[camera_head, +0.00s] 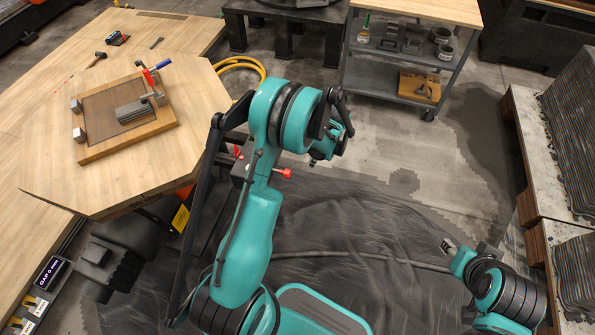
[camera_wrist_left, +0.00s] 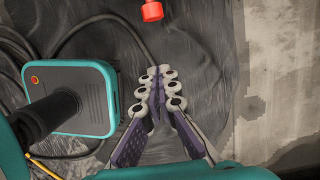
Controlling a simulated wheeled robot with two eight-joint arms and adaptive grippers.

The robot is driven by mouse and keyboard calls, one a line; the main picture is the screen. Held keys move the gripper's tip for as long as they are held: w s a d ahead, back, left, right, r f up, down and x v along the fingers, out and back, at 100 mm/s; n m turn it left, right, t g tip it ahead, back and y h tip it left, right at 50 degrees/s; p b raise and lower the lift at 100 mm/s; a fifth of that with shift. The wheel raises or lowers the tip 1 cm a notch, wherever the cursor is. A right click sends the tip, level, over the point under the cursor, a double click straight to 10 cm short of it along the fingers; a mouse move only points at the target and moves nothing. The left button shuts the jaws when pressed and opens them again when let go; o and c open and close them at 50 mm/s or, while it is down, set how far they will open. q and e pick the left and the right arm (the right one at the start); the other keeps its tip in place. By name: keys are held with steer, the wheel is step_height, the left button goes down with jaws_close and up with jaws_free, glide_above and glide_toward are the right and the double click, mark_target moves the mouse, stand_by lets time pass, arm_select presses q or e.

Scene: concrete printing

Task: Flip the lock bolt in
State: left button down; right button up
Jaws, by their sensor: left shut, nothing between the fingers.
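A red knob (camera_head: 285,173) on a dark bracket (camera_head: 246,172) shows beside the work table's right edge, next to my left arm. It may be the lock bolt; I cannot tell its position. A red cylinder end (camera_wrist_left: 152,10), likely the same knob, shows at the top of the left wrist view, ahead of the fingertips and apart from them. My left gripper (camera_wrist_left: 158,72) is shut and empty over the dark floor sheet. In the head view the left gripper (camera_head: 314,162) is small and partly hidden by its wrist. My right gripper (camera_head: 448,245) is small at lower right.
The wooden table (camera_head: 50,155) carries a framed board (camera_head: 95,155) with metal blocks and red and blue handles. A grey cart (camera_head: 385,75) stands behind; layered concrete pieces (camera_head: 575,130) stand at right. My teal base shows in the left wrist view. The floor between is largely open.

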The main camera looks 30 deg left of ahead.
arm_select(q)
steer(key=s+a+f+b, duration=0.1)
steer(key=a+f+b, duration=0.4)
steer(key=f, duration=0.4)
steer(key=shift+s+a+f+b, duration=0.25)
steer(key=shift+a+f+b, duration=0.05)
steer(key=shift+a, duration=0.35)
steer(key=a, duration=0.1)
steer(key=s+a, duration=0.1)
steer(key=a, duration=0.1)
steer(key=shift+a, duration=0.3)
steer(key=shift+w, duration=0.1)
steer(key=w+d+r+p, duration=0.1)
steer(key=d+r+p, duration=0.3)
steer(key=r, duration=0.5)
steer(key=d, duration=0.2)
steer(key=shift+w+d+r, duration=0.25)
steer(key=shift+d+r, duration=0.05)
steer(key=shift+r, duration=0.05)
